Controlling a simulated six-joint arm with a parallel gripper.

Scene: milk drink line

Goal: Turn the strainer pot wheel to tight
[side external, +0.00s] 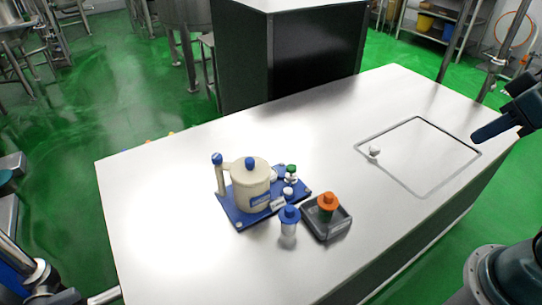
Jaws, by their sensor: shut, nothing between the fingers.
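The cream strainer pot (250,188) stands upright on a blue base plate (236,218) near the middle of the table. Its lid has a blue knob (250,163), and a cream post with a blue ball top (217,159) stands at its left. Small white and green-capped parts (291,171) sit on the plate to the right of the pot. I cannot tell which part is the wheel, nor its setting. My gripper (477,135) is at the right edge, shut and empty, over the table's right side and well away from the pot.
A white bottle with a blue cap (289,228) stands in front of the plate. An orange-topped dark container (327,206) stands in a dark tray (340,229). A small white piece (374,151) lies by an outlined square (420,188). The table between is clear.

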